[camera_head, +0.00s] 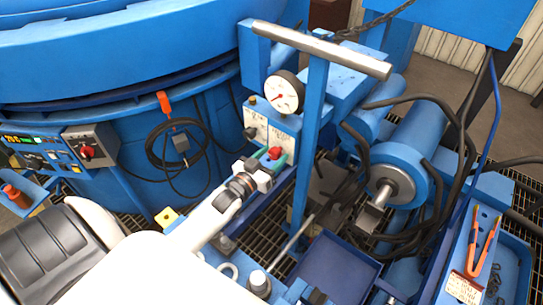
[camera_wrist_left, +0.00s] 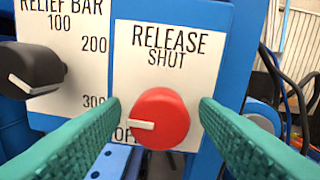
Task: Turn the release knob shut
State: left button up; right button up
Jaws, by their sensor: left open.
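The red release knob (camera_wrist_left: 162,118) sits low on a white plate (camera_wrist_left: 166,62) lettered "RELEASE" and "SHUT". Its white pointer mark lies on the knob's left side, pointing roughly left. Part of another label shows below left of the knob, partly hidden. My left gripper (camera_wrist_left: 160,130) is open, its green ribbed fingers on either side of the knob, with gaps visible in this view. In the head view the left gripper (camera_head: 273,164) is at the panel, with the red knob (camera_head: 275,153) showing at its fingers. My right gripper is not in view.
A black relief knob (camera_wrist_left: 32,72) is left of the release plate. A round gauge (camera_head: 285,92) stands above the panel. A blue upright with a grey crossbar (camera_head: 320,48) rises close to the right of the gripper. Black hoses (camera_head: 350,185) hang farther right.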

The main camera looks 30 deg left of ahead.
pick_arm(q)
jog(key=c, duration=1)
jog(key=shift+o, duration=0.2)
